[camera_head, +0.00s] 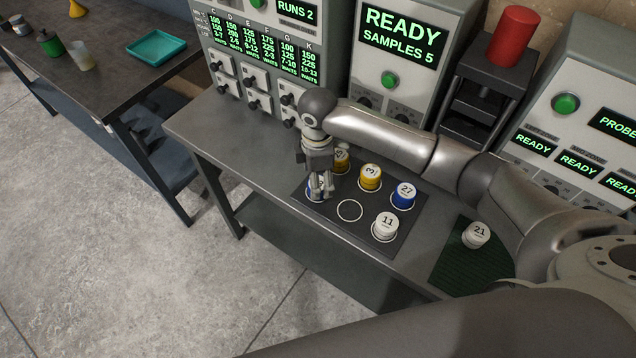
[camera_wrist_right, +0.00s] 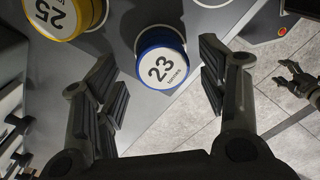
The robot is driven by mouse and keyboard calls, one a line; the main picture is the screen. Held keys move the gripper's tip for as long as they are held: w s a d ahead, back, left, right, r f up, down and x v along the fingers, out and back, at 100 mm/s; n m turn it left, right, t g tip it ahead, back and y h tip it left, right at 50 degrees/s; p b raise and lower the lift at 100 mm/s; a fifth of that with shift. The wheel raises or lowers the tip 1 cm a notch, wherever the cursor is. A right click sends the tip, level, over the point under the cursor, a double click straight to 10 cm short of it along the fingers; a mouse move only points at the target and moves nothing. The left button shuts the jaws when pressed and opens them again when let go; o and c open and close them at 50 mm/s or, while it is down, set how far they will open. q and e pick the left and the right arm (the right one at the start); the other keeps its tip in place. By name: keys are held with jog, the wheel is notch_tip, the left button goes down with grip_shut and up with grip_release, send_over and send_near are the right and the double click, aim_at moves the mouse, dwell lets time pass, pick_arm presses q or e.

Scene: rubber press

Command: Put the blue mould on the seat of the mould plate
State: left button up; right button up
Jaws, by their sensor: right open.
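A blue mould marked 23 (camera_wrist_right: 160,68) with a white top stands between the fingers of my open right gripper (camera_wrist_right: 158,80) in the wrist view, with gaps on both sides. In the head view my right gripper (camera_head: 321,187) is over this mould at the left corner of a dark mat (camera_head: 333,229), largely hiding it. A second blue mould, marked 27 (camera_head: 403,195), stands on the mat's right side. I cannot tell which part in view is the mould plate. A dark gripper, apparently my left one (camera_wrist_right: 297,80), shows at the wrist view's right edge; its jaw state is unclear.
Yellow moulds 3 (camera_head: 370,177) and 25 (camera_wrist_right: 62,14) and white mould 11 (camera_head: 386,227) stand on the mat beside an empty ring (camera_head: 350,211). White mould 21 (camera_head: 476,235) is on a green mat (camera_head: 455,265). A press with a red cylinder (camera_head: 513,36) and cabinets stand behind.

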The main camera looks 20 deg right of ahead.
notch_tip(320, 180, up, 9)
jog(key=b, duration=0.1)
jog(key=shift+a+f, duration=0.1)
dwell(0.4)
